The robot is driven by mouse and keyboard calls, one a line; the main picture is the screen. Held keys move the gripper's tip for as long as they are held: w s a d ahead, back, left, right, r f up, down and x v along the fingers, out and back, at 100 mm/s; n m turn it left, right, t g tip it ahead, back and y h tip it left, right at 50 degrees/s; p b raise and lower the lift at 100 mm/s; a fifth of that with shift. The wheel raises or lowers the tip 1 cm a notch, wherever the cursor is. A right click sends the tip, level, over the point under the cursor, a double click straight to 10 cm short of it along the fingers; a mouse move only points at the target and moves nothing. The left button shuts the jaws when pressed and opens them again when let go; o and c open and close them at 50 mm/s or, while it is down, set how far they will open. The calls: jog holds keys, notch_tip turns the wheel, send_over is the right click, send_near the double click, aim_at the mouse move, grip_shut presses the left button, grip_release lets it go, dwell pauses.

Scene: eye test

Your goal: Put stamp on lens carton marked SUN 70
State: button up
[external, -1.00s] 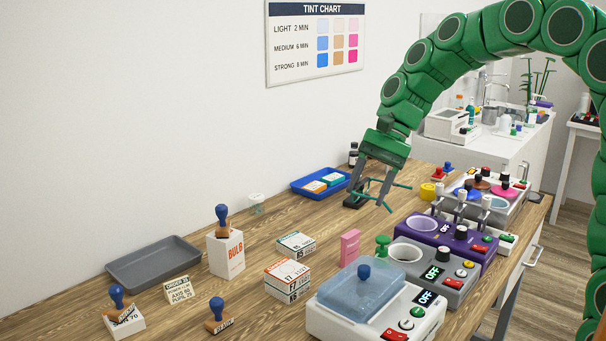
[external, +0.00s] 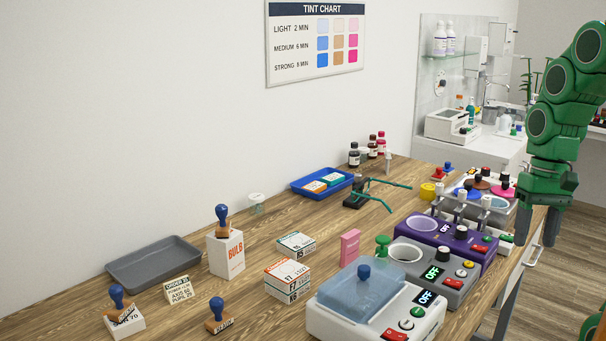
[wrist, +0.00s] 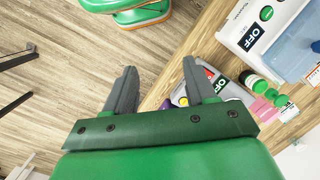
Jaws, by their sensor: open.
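A small white carton (external: 127,326) marked "SUN 70" sits at the lower left of the table in the external view. A stamp (external: 117,295) with a blue knob and brown base rests on top of it, partly covering its top. Another blue-knobbed stamp (external: 222,214) stands on the tall white BULB carton (external: 228,256). A third stamp (external: 217,309) is on the bare wood, right of the SUN 70 carton. My gripper (external: 536,240) hangs at the far right, beyond the table edge and far from the stamps. In the wrist view my gripper (wrist: 160,70) is open and empty.
A grey tray (external: 150,274), an order card (external: 180,291) and stacked lens cartons (external: 287,282) surround the stamps. Tint machines (external: 373,320) line the table's right side. A stand (external: 355,199) holds green spectacle frames near the blue tray (external: 317,194). Wood between the cartons is clear.

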jog(key=s+d+f+h, duration=0.1)
jog(key=s+d, duration=0.4)
